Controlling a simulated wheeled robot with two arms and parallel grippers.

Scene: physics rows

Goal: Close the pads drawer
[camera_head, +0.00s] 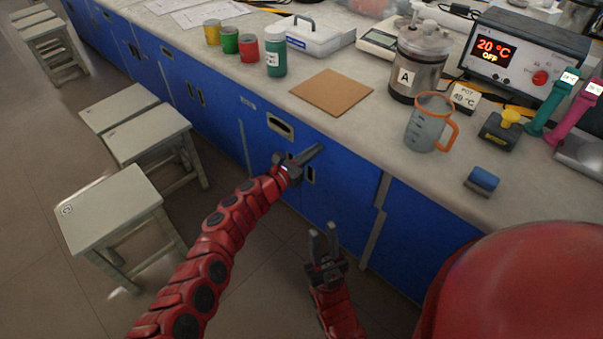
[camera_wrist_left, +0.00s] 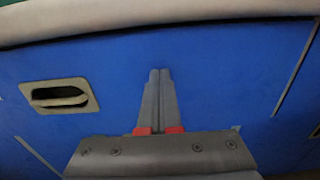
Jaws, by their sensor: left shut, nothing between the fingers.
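A blue drawer front with a recessed metal handle (camera_head: 280,126) is under the bench edge, in the middle of the head view. The handle also shows at the left in the left wrist view (camera_wrist_left: 60,96). The front looks about flush with the bench; no open drawer interior shows. I cannot read a pads label on it. My left gripper (camera_head: 318,150) is shut and empty, its tips at the blue front, right of the handle. In the left wrist view its fingers (camera_wrist_left: 160,80) are together; contact is unclear. My right gripper (camera_head: 323,234) is open and empty, lower down before the cabinets.
The bench top holds a brown board (camera_head: 332,92), a measuring jug (camera_head: 431,122), a steel pot (camera_head: 417,65), several small jars and a blue block (camera_head: 482,181). Pale stools (camera_head: 110,205) stand on the floor at the left. The floor between them and the cabinets is clear.

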